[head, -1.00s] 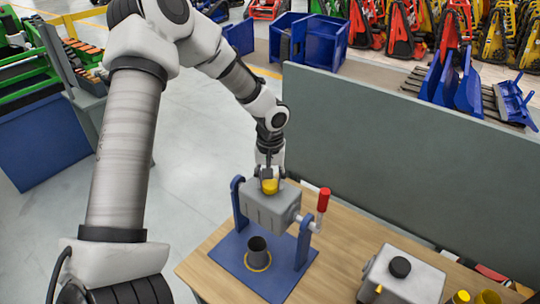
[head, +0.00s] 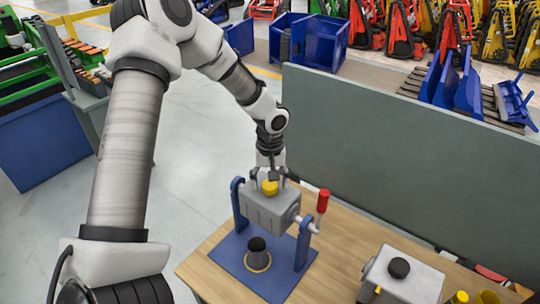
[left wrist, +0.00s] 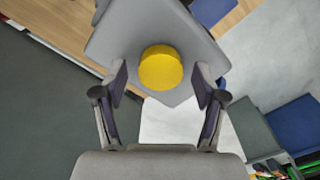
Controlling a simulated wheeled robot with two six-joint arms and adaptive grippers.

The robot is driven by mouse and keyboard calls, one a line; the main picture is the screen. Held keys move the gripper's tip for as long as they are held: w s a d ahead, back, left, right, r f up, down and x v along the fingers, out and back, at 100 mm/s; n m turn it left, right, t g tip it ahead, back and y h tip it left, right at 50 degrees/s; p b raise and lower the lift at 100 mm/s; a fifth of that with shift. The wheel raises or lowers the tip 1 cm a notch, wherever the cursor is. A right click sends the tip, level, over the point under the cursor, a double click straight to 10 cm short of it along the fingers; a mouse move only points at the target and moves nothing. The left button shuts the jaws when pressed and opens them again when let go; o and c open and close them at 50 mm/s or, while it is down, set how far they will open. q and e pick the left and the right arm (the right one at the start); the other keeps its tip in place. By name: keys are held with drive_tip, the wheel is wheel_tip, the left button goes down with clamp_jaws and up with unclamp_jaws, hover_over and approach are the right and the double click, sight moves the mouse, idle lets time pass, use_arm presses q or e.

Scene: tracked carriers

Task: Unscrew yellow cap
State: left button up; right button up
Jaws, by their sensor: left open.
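The yellow cap (head: 270,187) sits on top of the grey tank (head: 268,210), which is held between two blue posts. In the left wrist view the yellow cap (left wrist: 160,70) is a round disc on the grey top of the tank. My left gripper (head: 269,176) is just above the cap, pointing down. Its fingers (left wrist: 160,88) are spread wide, one on each side of the cap with gaps to it, and hold nothing. My right gripper does not show.
A red-handled crank (head: 322,202) sticks out at the tank's right. A dark cup-like piece (head: 257,252) stands below on the blue base plate (head: 231,257). A grey box (head: 418,278) with a black knob is at the right. A grey panel (head: 410,145) stands behind the table.

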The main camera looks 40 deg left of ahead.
use_arm(q)
drive_tip(key=m, duration=0.2)
drive_tip(key=shift+r+m, duration=0.1)
drive_tip(key=shift+m, duration=0.2)
drive_tip(key=shift+m+b, duration=0.3)
drive_tip(key=shift+m, duration=0.7)
drive_tip(key=m, duration=0.4)
drive_tip(key=shift+m, duration=0.4)
drive_tip(key=m, duration=1.6)
drive_tip(key=shift+m, duration=0.3)
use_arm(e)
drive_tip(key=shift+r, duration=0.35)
